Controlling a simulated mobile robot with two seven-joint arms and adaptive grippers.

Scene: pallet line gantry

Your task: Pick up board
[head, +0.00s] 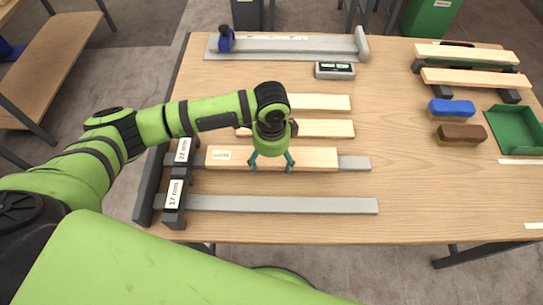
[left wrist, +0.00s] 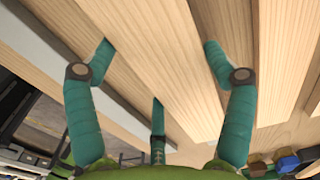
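A light wooden board (head: 315,158) with a small white label lies on a grey rail beside the dark stop at the table's left. My left gripper (head: 271,166) is over the middle of this board, pointing down, with its fingers apart. In the left wrist view the teal fingers (left wrist: 158,48) are spread, with a board (left wrist: 165,75) running between them. I cannot tell whether the fingertips touch it. Two more boards (head: 327,128) (head: 318,102) lie just behind. My right gripper is not in view.
A bare grey rail (head: 280,205) lies in front. Dark blocks marked 17 mm (head: 174,196) and 22 mm (head: 183,151) stand left. A digital gauge (head: 334,71) and a grey clamp bar (head: 290,46) are behind. Blue (head: 452,107) and brown (head: 461,133) brushes and a green tray (head: 517,129) are right.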

